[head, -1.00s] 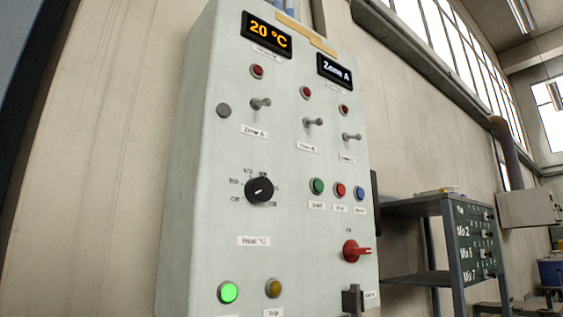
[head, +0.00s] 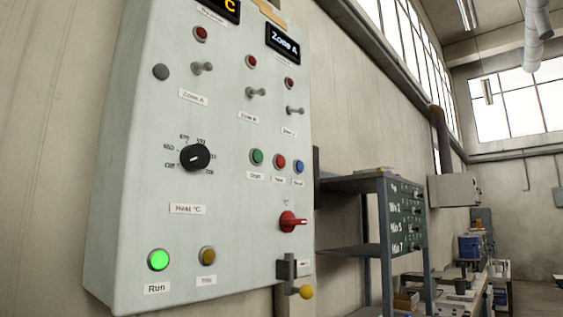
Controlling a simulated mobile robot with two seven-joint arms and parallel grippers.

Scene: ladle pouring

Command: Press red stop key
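The red stop key (head: 279,161) is a small round button on the pale control panel (head: 140,130) in the head view. It sits between a green button (head: 257,157) on its left and a blue button (head: 299,167) on its right. The small label under it is too blurred to read surely. Nothing covers the button. Neither of my grippers shows in the view.
The panel also carries a black heat dial (head: 195,158), a red rotary handle (head: 290,221), a lit green Run lamp (head: 158,260) and several toggle switches. A yellow-knobbed lever (head: 306,292) sticks out at its lower right. A grey shelf unit (head: 370,186) stands to the right.

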